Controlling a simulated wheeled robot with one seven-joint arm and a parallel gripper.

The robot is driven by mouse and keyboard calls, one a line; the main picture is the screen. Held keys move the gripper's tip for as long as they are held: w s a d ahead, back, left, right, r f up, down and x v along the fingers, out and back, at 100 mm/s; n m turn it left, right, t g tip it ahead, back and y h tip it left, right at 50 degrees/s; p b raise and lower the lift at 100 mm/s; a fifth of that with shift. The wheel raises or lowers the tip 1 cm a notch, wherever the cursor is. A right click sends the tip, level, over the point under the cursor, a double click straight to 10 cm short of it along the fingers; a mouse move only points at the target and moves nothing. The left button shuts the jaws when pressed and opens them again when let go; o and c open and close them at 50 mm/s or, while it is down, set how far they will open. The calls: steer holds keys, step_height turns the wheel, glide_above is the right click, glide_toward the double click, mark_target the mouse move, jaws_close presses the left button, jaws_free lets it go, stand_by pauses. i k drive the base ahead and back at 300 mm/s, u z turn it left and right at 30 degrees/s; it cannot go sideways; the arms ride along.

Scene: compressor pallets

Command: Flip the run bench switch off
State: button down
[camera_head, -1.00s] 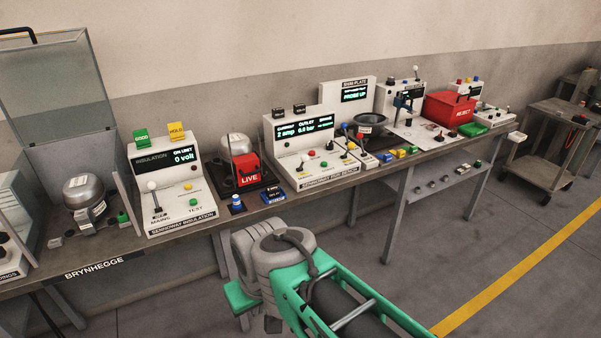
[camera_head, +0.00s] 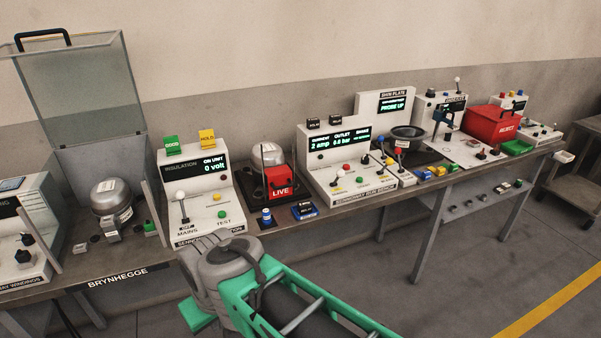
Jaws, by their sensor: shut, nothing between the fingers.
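The run bench (camera_head: 316,168) is a white sloped console in the middle of the long table. Its lit display reads about 2 amp and 6.6 bar. Its panel carries small levers and red, yellow and green buttons. A small dark lever (camera_head: 334,184) stands at the panel's lower left; its label and position are too small to read. My arm reaches in from the bottom, its grey joint in front of the table edge, left of and nearer than the run bench. My gripper's fingers do not show.
Left of the run bench are a red LIVE block (camera_head: 280,182) and the insulation console (camera_head: 205,192) with a white-knobbed MAINS lever; my arm covers its lower edge. A raised clear cover (camera_head: 85,95) stands further left. A red REJECT bin (camera_head: 490,124) stands right.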

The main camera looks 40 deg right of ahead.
mark_target(340, 173)
steer(key=u, duration=0.05)
steer(key=i, duration=0.8)
steer(key=z, duration=0.85)
steer(key=i, duration=0.45)
steer(key=z, duration=0.5)
